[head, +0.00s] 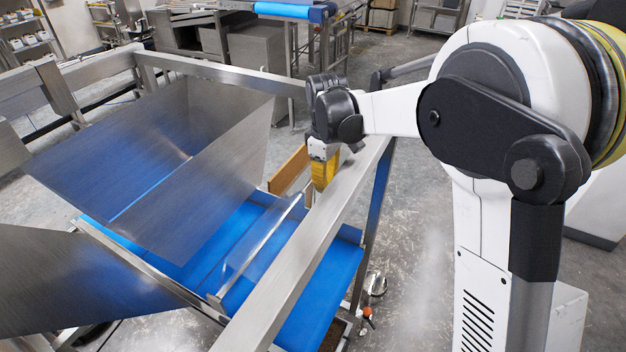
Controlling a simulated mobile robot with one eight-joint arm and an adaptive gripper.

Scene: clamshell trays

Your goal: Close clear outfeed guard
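A narrow clear strip (258,248) stands slanted over the belt nearer the right frame rail. I cannot tell whether it belongs to the same guard. My gripper (323,178), with yellow fingers, points down by the upper part of the right rail, right of the large panel and apart from it. Its fingers overlap in view, so their opening is hidden.
The steel rail (300,260) runs diagonally between my arm and the belt. A brown board (288,170) stands just left of my gripper. Steel tables and a second blue belt (290,10) are behind.

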